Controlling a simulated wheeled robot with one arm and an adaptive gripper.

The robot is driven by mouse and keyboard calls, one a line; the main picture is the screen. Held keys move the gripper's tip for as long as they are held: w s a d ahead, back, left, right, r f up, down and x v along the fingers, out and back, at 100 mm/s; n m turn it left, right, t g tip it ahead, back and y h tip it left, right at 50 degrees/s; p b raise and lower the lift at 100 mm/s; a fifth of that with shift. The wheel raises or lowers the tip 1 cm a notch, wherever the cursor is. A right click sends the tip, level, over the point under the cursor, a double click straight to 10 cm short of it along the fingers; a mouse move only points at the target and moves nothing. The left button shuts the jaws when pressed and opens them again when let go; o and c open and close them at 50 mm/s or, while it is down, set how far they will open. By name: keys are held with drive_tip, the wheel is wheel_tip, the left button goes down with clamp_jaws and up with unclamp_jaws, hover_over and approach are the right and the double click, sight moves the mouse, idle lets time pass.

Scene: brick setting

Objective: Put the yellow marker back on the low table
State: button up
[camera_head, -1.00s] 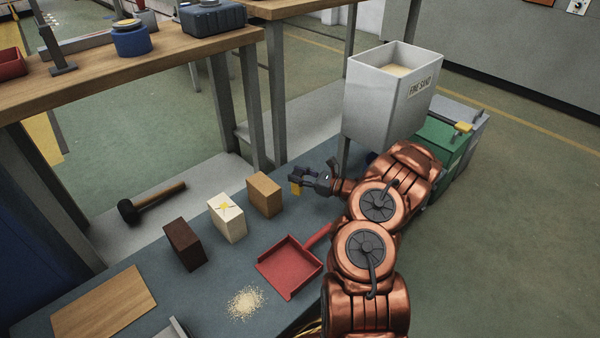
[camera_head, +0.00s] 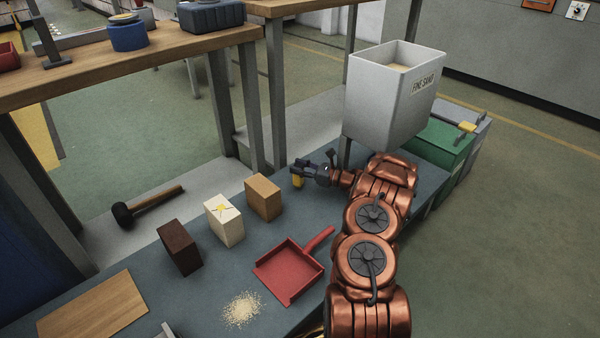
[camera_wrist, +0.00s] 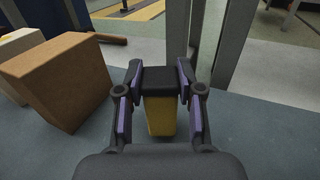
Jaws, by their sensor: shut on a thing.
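A yellow marker with a dark cap (camera_wrist: 160,114) is between the fingers of my gripper (camera_wrist: 160,92) in the wrist view. My gripper (camera_head: 299,172) is shut on it near the capped end. In the head view the yellow body (camera_head: 297,181) hangs below the fingers, roughly upright. The low table (camera_head: 205,290) has a blue-grey top and lies under the gripper. I cannot tell whether the marker's lower end touches the table.
A tan block (camera_head: 263,198), a cream block with a yellow mark (camera_head: 224,220) and a dark brown block (camera_head: 180,247) stand left of the gripper. A red dustpan (camera_head: 290,270), spilled sand (camera_head: 242,308) and a wooden board (camera_head: 93,308) lie nearer. A sand bin (camera_head: 385,105) stands right.

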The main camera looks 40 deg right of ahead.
drive_tip(key=shift+f, duration=0.4)
drive_tip(key=shift+f, duration=0.1)
drive_tip(key=o, duration=0.9)
drive_tip(key=shift+o, duration=0.2)
drive_tip(key=shift+d+r, duration=0.1)
drive_tip(key=shift+r, duration=0.1)
drive_tip(key=p+v, duration=0.4)
drive_tip(key=v, duration=0.7)
drive_tip(key=shift+s+d+f, duration=0.1)
drive_tip(key=shift+s+d, duration=0.05)
drive_tip(key=shift+s, duration=0.35)
drive_tip(key=shift+d, duration=0.1)
